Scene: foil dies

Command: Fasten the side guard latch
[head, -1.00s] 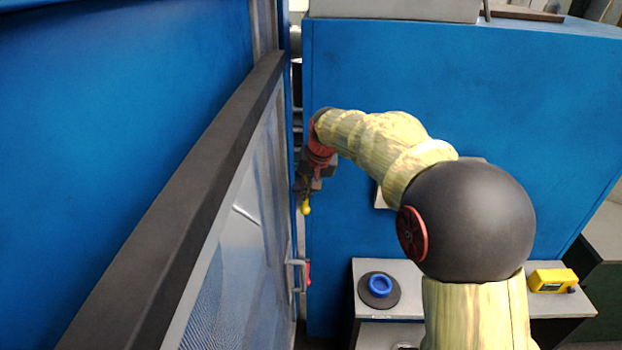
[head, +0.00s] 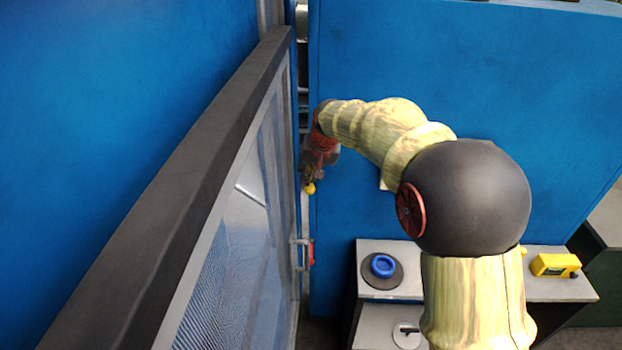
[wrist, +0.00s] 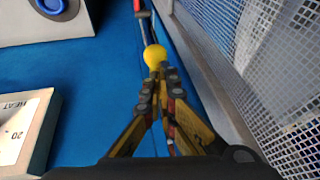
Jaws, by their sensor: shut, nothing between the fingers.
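The side guard (head: 235,235) is a mesh panel with a dark top rail, along the left of the head view; its mesh (wrist: 270,60) fills the right of the wrist view. A yellow ball knob (wrist: 155,57) sits by its edge, with a thin rod running from it toward a small grey bracket and red piece (wrist: 139,9). In the head view the knob (head: 310,188) is above the bracket (head: 300,255) and red piece (head: 312,253). My gripper (wrist: 160,74) is shut and empty, its tips right at the knob; whether they touch it I cannot tell.
A blue cabinet wall (head: 450,70) stands close right of the guard, leaving a narrow gap. A grey stand with a blue round button (head: 383,266) and a yellow box (head: 555,264) is lower right. A framed label panel (wrist: 25,130) shows left in the wrist view.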

